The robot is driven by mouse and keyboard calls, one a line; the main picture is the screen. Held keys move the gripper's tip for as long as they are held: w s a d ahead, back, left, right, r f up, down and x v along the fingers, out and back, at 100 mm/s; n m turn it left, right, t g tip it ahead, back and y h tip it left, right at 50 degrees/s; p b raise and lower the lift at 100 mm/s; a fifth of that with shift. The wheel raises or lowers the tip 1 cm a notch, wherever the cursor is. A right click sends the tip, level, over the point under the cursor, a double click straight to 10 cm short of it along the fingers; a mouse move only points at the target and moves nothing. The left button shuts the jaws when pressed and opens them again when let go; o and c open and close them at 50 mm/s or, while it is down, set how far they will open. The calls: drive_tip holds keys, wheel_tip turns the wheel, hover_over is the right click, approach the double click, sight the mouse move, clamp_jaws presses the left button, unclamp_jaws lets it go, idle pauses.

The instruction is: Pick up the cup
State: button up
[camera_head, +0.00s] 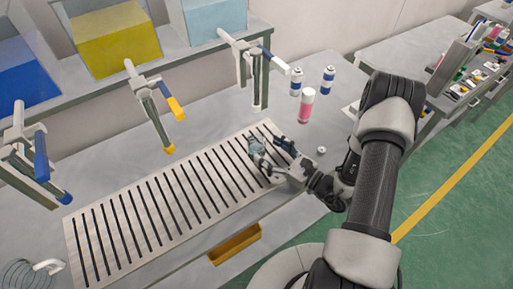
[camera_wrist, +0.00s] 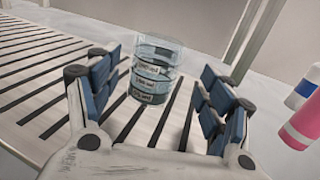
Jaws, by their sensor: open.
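The cup (camera_wrist: 153,72) is a clear, bluish round vessel with pale printed labels and dark bands. It stands upright on the slatted rack. It shows small in the head view (camera_head: 256,146), partly hidden by my gripper. My gripper (camera_wrist: 160,66) is open, with blue-padded fingers to the left and right of the cup. The cup lies ahead of and between the fingers, and I see a gap on each side. In the head view my gripper (camera_head: 272,153) is low over the right end of the rack.
The slatted rack (camera_head: 128,203) covers the bench front. A pink bottle (camera_head: 306,106) and two white-and-blue bottles (camera_head: 296,82) (camera_head: 328,80) stand behind my gripper. A small white piece (camera_head: 321,150) lies to its right. Clamp-like stands (camera_head: 150,105) hang along the shelf. An orange tray (camera_head: 235,244) is at the front.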

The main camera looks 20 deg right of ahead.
sight(264, 149)
drive_tip(key=x, duration=0.2)
drive_tip(key=b+x, duration=0.1)
drive_tip(key=x, duration=0.1)
drive_tip(key=shift+s+a+f, duration=0.1)
drive_tip(key=shift+s+a, duration=0.05)
drive_tip(key=shift+a, duration=0.1)
drive_tip(key=shift+w+a, duration=0.2)
drive_tip(key=shift+w, duration=0.15)
drive_tip(key=shift+c, duration=0.5)
drive_tip(key=c, duration=1.1)
